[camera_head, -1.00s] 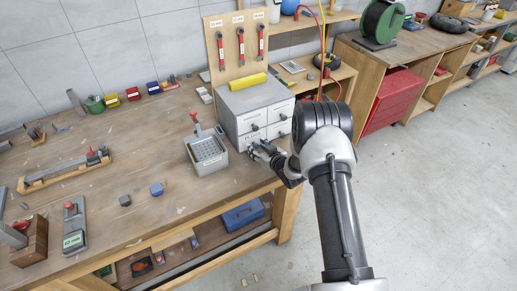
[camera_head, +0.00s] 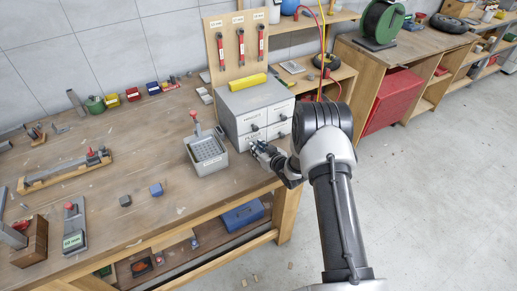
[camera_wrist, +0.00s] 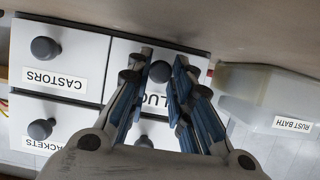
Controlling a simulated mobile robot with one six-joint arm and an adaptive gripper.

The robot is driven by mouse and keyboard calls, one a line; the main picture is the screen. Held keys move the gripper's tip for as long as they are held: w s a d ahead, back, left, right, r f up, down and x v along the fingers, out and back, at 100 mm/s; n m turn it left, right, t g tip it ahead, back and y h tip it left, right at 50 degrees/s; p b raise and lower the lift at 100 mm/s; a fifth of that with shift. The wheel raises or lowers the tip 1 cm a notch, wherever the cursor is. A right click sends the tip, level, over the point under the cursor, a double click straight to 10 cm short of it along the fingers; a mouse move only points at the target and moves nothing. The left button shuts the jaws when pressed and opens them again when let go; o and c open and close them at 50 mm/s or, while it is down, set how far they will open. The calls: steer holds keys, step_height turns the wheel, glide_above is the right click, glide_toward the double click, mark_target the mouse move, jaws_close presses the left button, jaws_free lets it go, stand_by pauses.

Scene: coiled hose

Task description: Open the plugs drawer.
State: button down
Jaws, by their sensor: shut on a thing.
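The grey drawer cabinet (camera_head: 262,105) stands on the workbench, with white drawer fronts and dark round knobs. The plugs drawer (camera_wrist: 150,110) is its lower left drawer in the head view. Its label is partly covered by my fingers in the upside-down wrist view, with "LUG" readable. My gripper (camera_head: 256,149) is at this drawer's front. In the wrist view my gripper (camera_wrist: 160,67) has its blue-padded fingers on either side of the dark plugs knob (camera_wrist: 160,72), shut on it. I cannot tell whether the drawer front stands out from the cabinet.
The castors drawer (camera_wrist: 60,55) is beside the plugs drawer, and the brackets drawer (camera_wrist: 45,118) also shows. A grey rust bath tray (camera_head: 207,154) stands close to the left of my gripper. A yellow roll (camera_head: 247,82) lies on the cabinet.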

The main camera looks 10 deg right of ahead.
steer(key=shift+s, duration=0.1)
steer(key=s+d, duration=0.4)
steer(key=s, duration=0.8)
steer(key=shift+p, duration=0.35)
steer(key=c, duration=1.4)
jaws_free()
steer(key=v, duration=1.2)
